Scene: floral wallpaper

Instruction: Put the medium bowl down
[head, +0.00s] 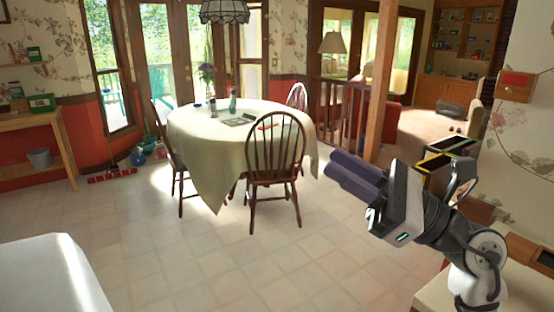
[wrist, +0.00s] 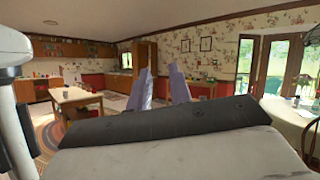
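I cannot make out a medium bowl in either view. My gripper (head: 338,165) is raised at the right of the head view, pointing left towards the dining table. In the wrist view its two pale purple fingers (wrist: 160,75) stand apart with a gap between them, and nothing shows in the gap. The round dining table (head: 205,128) has a cream cloth and holds a bottle (head: 232,99), a small blue item (head: 196,106), a flat tray-like item (head: 239,120) and a red item (head: 268,126). These are too small to name surely.
A dark wooden chair (head: 274,160) stands at the table's near side, with others around it. A white surface (head: 50,280) fills the lower left. A wooden side table (head: 30,122) stands at the far left, a grey bucket (head: 40,158) below. The tiled floor (head: 160,250) between is clear.

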